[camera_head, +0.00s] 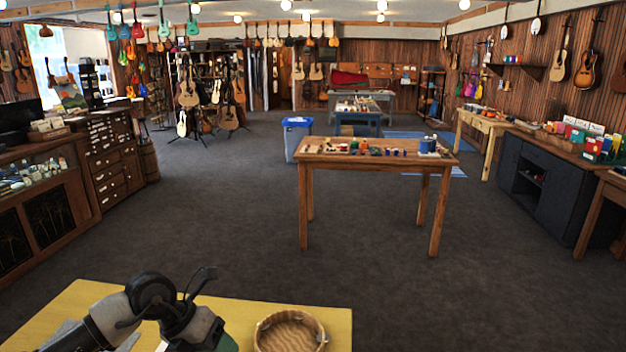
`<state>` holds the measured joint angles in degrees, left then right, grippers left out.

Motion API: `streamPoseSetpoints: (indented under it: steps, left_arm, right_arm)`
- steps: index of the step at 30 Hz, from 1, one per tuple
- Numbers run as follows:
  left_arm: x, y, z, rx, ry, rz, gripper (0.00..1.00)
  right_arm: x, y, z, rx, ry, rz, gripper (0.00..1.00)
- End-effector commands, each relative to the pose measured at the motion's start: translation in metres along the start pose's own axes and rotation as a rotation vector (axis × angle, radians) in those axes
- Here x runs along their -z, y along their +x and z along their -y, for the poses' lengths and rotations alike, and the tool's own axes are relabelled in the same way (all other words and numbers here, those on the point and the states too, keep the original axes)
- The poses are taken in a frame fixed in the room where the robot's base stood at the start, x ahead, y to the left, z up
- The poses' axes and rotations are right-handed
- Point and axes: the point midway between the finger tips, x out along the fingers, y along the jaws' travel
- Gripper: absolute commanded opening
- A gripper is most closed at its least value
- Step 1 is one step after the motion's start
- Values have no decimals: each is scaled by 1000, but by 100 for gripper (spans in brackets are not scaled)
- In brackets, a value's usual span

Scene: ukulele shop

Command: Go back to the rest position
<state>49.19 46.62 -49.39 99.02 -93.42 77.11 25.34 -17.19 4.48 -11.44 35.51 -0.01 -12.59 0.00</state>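My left arm (150,297) comes in at the bottom left, bent over a yellow tabletop (75,308). Its wrist end (195,328) points down toward the bottom edge, with a thin dark bracket-like part standing up beside it. The fingertips of my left gripper cannot be made out, and whether it holds anything is unclear. A small green patch shows at the wrist's lower edge. My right arm and gripper are not in view.
A round wooden tray (262,336) sits on the yellow tabletop, right of my wrist, cut by the frame. A wooden table (335,166) with small items stands ahead. A blue bin (292,142) is behind it.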

Motion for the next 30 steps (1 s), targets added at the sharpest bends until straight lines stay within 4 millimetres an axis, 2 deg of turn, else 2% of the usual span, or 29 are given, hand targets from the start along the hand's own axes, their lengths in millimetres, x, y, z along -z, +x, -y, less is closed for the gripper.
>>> streamPoseSetpoints:
  steps: [1,3,6,9,12,14,17,20,22,26,27,30]
  left_arm:
    - [4,18,31,154,10,42,46]
    - [4,29,72,364,-6,122,46]
    - [4,29,121,649,-80,251,46]
    - [0,15,153,905,-216,391,46]
    - [-5,-5,163,1118,-410,536,46]
    - [-8,-16,159,1221,-552,626,46]
    - [-9,-29,138,1344,-826,771,46]
    - [-1,-32,103,1399,-1140,904,46]
    - [11,-26,75,1392,-1378,984,46]
    - [52,-2,23,1274,-1839,1092,46]
    - [70,7,10,1209,-1980,1110,46]
    - [116,31,-13,1020,-2290,1124,46]
  right_arm:
    - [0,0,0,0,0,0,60]
    - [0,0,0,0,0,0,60]
    - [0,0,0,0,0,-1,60]
    - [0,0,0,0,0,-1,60]
    - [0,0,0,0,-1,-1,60]
    - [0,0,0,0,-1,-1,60]
    - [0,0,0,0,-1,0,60]
    - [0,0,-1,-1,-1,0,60]
    - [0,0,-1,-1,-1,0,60]
    - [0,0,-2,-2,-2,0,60]
    - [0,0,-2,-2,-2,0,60]
    - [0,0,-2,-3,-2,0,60]
